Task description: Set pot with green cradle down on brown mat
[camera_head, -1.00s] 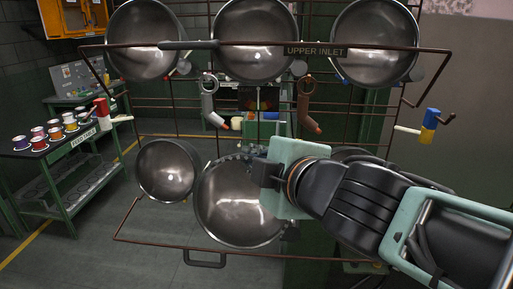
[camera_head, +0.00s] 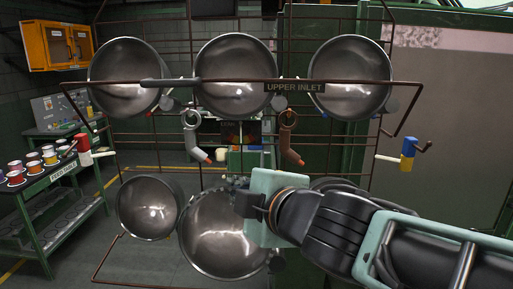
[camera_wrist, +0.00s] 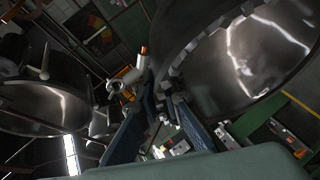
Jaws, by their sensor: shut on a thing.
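A large dark metal pot (camera_head: 215,240) hangs at the lower middle of the rack in the head view, its shiny open bowl facing me. My gripper (camera_head: 240,197) is at its upper right edge, shut on the pot at a dark toothed rim. In the wrist view the pot (camera_wrist: 250,60) fills the upper right, and the two fingers of my gripper (camera_wrist: 163,112) close in at its toothed edge. The exact grip spot is dark and partly hidden. I cannot make out a green cradle on this pot, and no brown mat shows.
A smaller pot (camera_head: 148,207) hangs close at left. Upper pots (camera_head: 235,75) hang behind a brown rail (camera_head: 215,83) marked UPPER INLET. Coloured handles (camera_head: 408,150) stick out at the sides. A feed table (camera_head: 45,180) with cups stands left; grey floor shows between.

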